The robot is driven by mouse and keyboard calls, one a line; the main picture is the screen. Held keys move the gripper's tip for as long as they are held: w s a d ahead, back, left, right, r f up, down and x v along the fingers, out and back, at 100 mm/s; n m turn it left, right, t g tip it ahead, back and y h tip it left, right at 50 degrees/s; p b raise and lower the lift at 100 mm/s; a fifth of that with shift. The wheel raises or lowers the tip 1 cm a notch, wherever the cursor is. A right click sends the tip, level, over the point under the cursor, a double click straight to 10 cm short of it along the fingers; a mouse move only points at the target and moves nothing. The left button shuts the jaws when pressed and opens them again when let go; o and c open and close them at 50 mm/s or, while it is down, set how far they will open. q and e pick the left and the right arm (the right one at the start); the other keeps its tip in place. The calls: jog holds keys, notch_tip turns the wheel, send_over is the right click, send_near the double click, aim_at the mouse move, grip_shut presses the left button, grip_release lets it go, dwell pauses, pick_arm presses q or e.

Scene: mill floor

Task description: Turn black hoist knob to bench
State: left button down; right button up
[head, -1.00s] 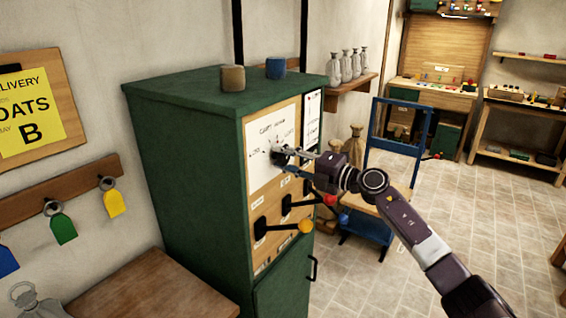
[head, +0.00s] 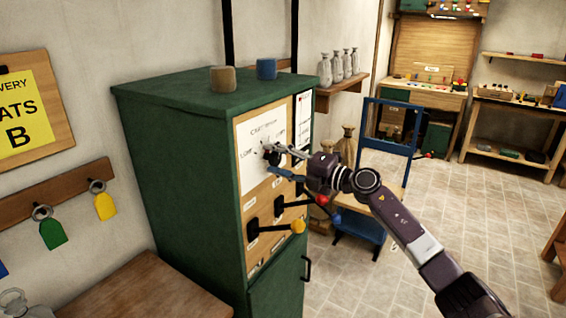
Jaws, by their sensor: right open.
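The black hoist knob (head: 273,157) sits on a white dial plate (head: 253,172) on the upper front of the green cabinet (head: 180,170). The plate carries printed words around the knob, too small to read surely. My right gripper (head: 279,160) is open at the knob, with one finger above and one below it. Whether the fingers touch the knob cannot be told. The fingers hide part of the knob and its pointing direction. My left gripper is not in view.
Black levers with a yellow knob (head: 298,227), a red knob (head: 322,199) and a blue knob (head: 334,218) stick out below my right gripper. A blue-framed cart (head: 366,228) stands right of the cabinet. Open tiled floor (head: 460,230) lies to the right.

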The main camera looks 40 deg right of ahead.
jog(key=v, duration=1.2)
